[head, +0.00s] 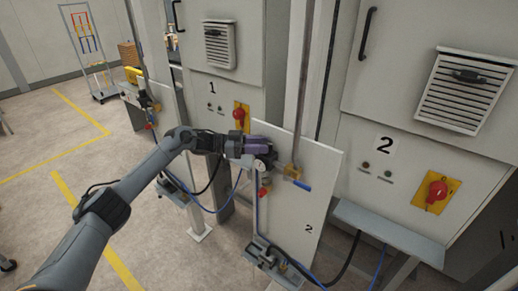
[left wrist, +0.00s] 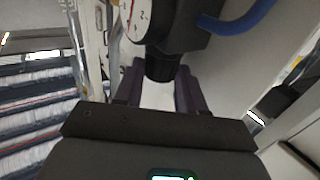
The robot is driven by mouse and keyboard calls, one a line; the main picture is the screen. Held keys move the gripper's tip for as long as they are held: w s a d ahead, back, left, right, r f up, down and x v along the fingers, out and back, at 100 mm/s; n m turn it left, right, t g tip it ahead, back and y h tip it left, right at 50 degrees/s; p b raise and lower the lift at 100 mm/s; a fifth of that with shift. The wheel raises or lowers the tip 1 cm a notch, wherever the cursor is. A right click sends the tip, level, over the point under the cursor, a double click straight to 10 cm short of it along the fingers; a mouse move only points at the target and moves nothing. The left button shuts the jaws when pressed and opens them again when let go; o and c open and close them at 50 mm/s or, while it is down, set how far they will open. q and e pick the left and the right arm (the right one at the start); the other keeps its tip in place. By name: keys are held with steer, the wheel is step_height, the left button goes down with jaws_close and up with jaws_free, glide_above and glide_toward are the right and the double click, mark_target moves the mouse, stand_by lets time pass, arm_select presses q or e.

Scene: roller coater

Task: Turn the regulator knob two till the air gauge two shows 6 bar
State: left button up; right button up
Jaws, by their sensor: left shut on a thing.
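My left gripper (head: 264,146) reaches in from the left to the top of the white panel marked 2 (head: 318,185). In the left wrist view its purple fingers (left wrist: 161,84) are closed on the sides of a dark ribbed knob (left wrist: 161,66), the regulator knob two, below the dark regulator body (left wrist: 185,35). The air gauge two (left wrist: 137,14), a white dial with red and black marks, is cut off by the top edge, so its reading cannot be told. In the head view the knob and gauge face are hidden or too small. My right gripper is not in view.
A blue hose (left wrist: 240,20) runs from the regulator body. A valve with a blue handle (head: 301,186) sits right of the gripper. Cabinet 2 has a red switch (head: 437,192), and a grey shelf (head: 390,232) stands before it. Open floor (head: 60,145) lies left.

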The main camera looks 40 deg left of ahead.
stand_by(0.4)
arm_select(q)
steer(key=o, duration=1)
steer(key=shift+o, duration=0.3)
steer(key=shift+s+f, duration=0.1)
steer(key=shift+f, duration=0.1)
